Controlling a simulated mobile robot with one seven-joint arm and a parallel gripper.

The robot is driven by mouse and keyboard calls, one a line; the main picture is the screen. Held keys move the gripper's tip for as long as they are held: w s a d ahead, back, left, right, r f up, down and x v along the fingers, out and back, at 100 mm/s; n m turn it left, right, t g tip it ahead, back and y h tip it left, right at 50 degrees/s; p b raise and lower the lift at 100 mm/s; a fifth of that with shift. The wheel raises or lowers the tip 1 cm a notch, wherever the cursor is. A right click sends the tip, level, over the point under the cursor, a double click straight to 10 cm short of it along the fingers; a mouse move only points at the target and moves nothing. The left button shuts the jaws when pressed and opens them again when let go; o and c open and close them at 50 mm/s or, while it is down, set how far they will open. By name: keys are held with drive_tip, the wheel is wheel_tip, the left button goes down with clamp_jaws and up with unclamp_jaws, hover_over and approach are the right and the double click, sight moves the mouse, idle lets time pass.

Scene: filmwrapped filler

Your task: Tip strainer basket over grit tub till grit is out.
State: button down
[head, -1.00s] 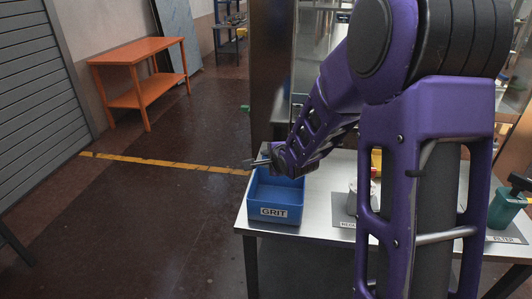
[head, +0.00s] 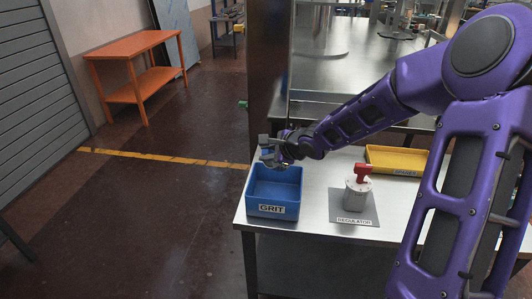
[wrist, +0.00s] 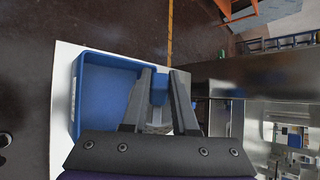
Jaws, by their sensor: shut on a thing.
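The blue grit tub (head: 250,206), labelled GRIT, stands at the left end of the steel table. Its visible inside looks bare; it also shows in the wrist view (wrist: 105,92). My gripper (head: 268,150) is over the tub's back edge in the head view. In the wrist view my gripper (wrist: 162,90) is shut on a blue grip with a greyish part below it, apparently the strainer basket (wrist: 159,88). Most of the basket is hidden by the fingers and palm. I cannot tell its tilt or whether grit is in it.
A grey regulator (head: 355,195) with a red handle stands on a labelled mat right of the tub. A yellow tray (head: 378,160) lies behind it. My arm covers the table's right side. Open floor lies left of the table; an orange bench (head: 135,55) stands farther back.

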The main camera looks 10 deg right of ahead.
drive_tip(key=shift+w+d+r, duration=0.1)
drive_tip(key=shift+d+r, duration=0.15)
drive_tip(key=shift+d, duration=0.05)
drive_tip(key=shift+a+f+m+y, duration=0.1)
drive_tip(key=shift+m+y, duration=0.2)
drive_tip(key=shift+g, duration=0.3)
drive_tip(key=shift+w+d+r, duration=0.1)
drive_tip(key=shift+d+r, duration=0.15)
drive_tip(key=shift+r, duration=0.1)
drive_tip(key=shift+w+m+y+b, duration=0.1)
drive_tip(key=shift+m+y+b, duration=0.3)
drive_tip(key=shift+y, duration=0.1)
drive_tip(key=shift+d+r+y+p, duration=0.25)
drive_tip(key=shift+r+y+p, duration=0.05)
drive_tip(key=shift+r+p, duration=0.1)
drive_tip(key=shift+w+d+f+m+g+y, duration=0.1)
drive_tip(key=shift+w+d+m+g+y, duration=0.15)
drive_tip(key=shift+m+g+y, duration=0.25)
drive_tip(key=m+y, duration=0.1)
drive_tip(key=d+m+y, duration=0.1)
drive_tip(key=y, duration=0.1)
drive_tip(key=shift+w+d+r+m+g, duration=0.3)
drive_tip(key=shift+w+d+m, duration=0.05)
drive_tip(key=shift+w+m, duration=0.05)
